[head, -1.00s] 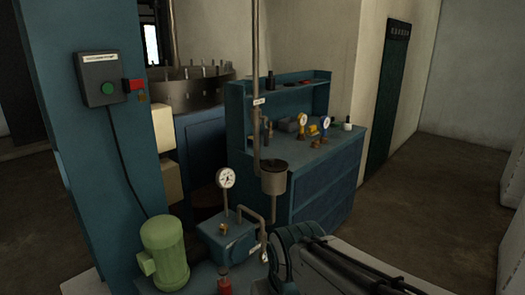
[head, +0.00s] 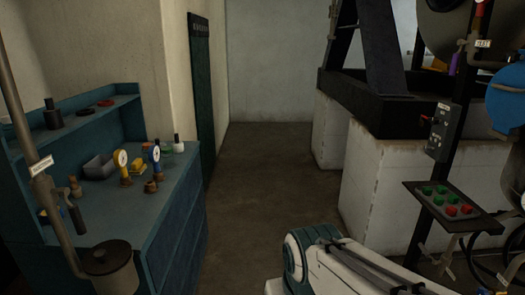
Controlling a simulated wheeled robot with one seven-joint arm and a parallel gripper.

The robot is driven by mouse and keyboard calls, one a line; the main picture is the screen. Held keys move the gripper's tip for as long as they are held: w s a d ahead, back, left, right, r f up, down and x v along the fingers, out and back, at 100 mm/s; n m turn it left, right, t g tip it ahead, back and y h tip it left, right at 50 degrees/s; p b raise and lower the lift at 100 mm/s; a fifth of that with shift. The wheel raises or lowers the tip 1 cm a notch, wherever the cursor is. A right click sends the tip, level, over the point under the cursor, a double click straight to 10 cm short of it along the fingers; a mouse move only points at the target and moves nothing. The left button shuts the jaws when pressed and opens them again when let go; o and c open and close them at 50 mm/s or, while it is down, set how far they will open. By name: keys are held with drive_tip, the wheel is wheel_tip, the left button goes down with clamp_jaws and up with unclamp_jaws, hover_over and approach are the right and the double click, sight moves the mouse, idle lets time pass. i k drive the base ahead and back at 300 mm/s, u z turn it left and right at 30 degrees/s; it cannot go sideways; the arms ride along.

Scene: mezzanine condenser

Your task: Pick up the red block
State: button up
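No piece in view can be surely told as the red block. A flat red disc (head: 105,103) lies on the upper shelf of the blue workbench at left. Part of my arm shows at the bottom centre. My gripper is outside the picture.
The blue workbench (head: 165,213) at left carries gauges, a grey bin (head: 99,166) and small bottles. White plinths (head: 385,190) stand at right. Open floor (head: 262,170) runs between them to the back wall.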

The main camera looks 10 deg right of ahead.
sight(467, 209)
drive_tip(key=z, duration=0.95)
drive_tip(key=i, duration=0.95)
drive_tip(key=z, duration=1.05)
drive_tip(key=i, duration=1.1)
drive_tip(key=z, duration=0.2)
